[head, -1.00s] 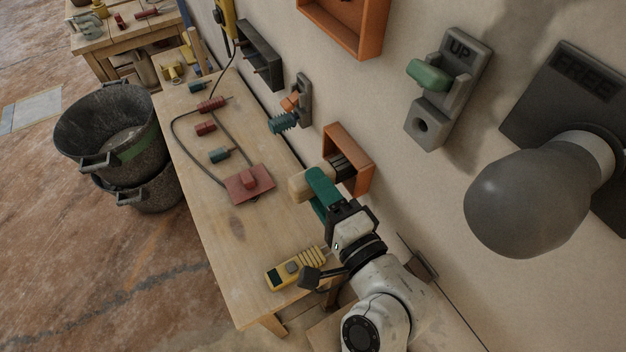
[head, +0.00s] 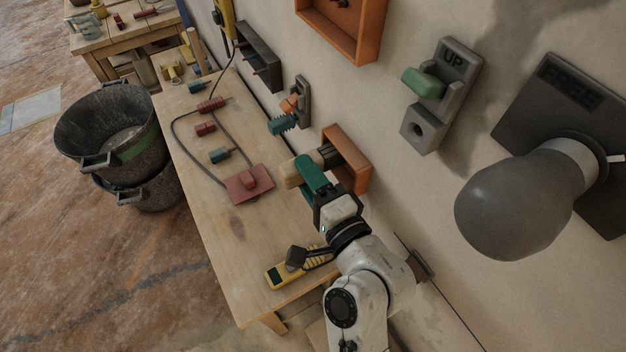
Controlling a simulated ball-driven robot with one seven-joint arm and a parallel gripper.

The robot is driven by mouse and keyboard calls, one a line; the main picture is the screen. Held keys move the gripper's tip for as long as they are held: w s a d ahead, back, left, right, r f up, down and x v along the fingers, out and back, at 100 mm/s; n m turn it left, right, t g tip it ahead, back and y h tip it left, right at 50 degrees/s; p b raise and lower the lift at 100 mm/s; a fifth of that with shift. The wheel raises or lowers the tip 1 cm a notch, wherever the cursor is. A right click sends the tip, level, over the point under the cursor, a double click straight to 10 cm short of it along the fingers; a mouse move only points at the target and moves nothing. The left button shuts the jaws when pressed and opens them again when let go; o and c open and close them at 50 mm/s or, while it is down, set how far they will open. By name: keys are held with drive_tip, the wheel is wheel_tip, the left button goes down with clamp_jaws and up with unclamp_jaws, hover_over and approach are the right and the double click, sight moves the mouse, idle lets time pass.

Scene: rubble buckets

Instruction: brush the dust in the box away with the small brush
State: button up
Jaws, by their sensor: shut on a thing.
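A small brush (head: 291,172) with a pale wooden handle and dark bristles is in my gripper (head: 309,170). The green fingers are shut on it and partly cover it. The bristles (head: 328,155) point right, at the open front of an orange box (head: 362,172) fixed on the wall. They seem to reach into the opening, but I cannot tell whether they touch the inside. My gripper is just left of and in front of the box. Dust inside the box cannot be made out at this size.
A wooden table (head: 218,190) below carries a red plate (head: 249,184) with cable, several small plugs and a yellow meter (head: 285,272). A larger orange box (head: 362,45), a grey UP switch (head: 443,95) and a big grey knob (head: 515,205) are on the wall. Black buckets (head: 112,130) stand left.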

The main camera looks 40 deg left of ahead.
drive_tip(key=shift+v, duration=2.3)
drive_tip(key=x, duration=0.4)
drive_tip(key=shift+w+a+p, duration=0.15)
drive_tip(key=shift+a+p, duration=0.15)
drive_tip(key=shift+p, duration=0.05)
drive_tip(key=s+a+p, duration=0.2)
drive_tip(key=s+p, duration=0.2)
drive_tip(key=s, duration=0.1)
drive_tip(key=shift+s, duration=0.3)
drive_tip(key=shift+a, duration=0.15)
drive_tip(key=shift+s, duration=0.1)
